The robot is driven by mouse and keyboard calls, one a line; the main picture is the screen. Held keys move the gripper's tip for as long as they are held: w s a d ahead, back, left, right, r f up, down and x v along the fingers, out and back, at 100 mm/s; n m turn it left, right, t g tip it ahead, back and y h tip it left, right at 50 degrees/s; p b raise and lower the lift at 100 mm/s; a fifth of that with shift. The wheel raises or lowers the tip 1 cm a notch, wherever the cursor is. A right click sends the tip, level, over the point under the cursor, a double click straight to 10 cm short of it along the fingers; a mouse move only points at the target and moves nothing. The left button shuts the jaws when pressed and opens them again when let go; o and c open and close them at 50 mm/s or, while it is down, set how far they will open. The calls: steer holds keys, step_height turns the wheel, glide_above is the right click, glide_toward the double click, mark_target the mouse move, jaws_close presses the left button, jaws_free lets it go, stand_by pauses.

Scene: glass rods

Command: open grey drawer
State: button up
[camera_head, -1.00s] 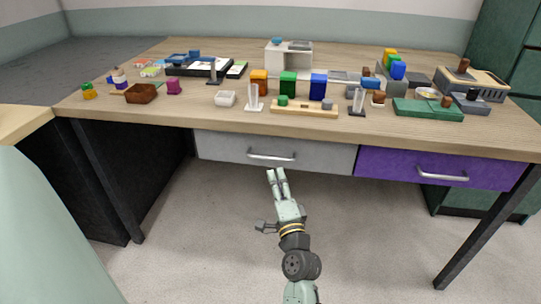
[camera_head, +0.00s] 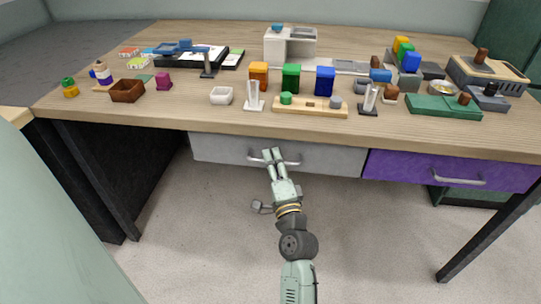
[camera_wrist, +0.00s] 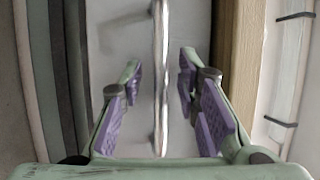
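The grey drawer (camera_head: 335,160) sits under the tabletop, left of the purple drawer, its front flush and shut. Its metal bar handle (camera_head: 291,163) runs across the front; in the wrist view the handle (camera_wrist: 159,120) runs upright down the middle of the picture. My gripper (camera_head: 271,154) is at the handle, from below and in front. In the wrist view my gripper (camera_wrist: 160,78) is open, with purple-padded fingers on either side of the bar. Gaps show between the bar and both fingers. In the head view the fingertips cover part of the handle.
The wooden table (camera_head: 160,116) overhangs the drawers, with its edge close to one finger in the wrist view. The purple drawer (camera_head: 400,167) is to the right, also shut. Several blocks and containers stand on the table. The floor below is clear.

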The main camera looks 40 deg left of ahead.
steer(key=shift+c, duration=0.5)
jaws_close()
stand_by(0.5)
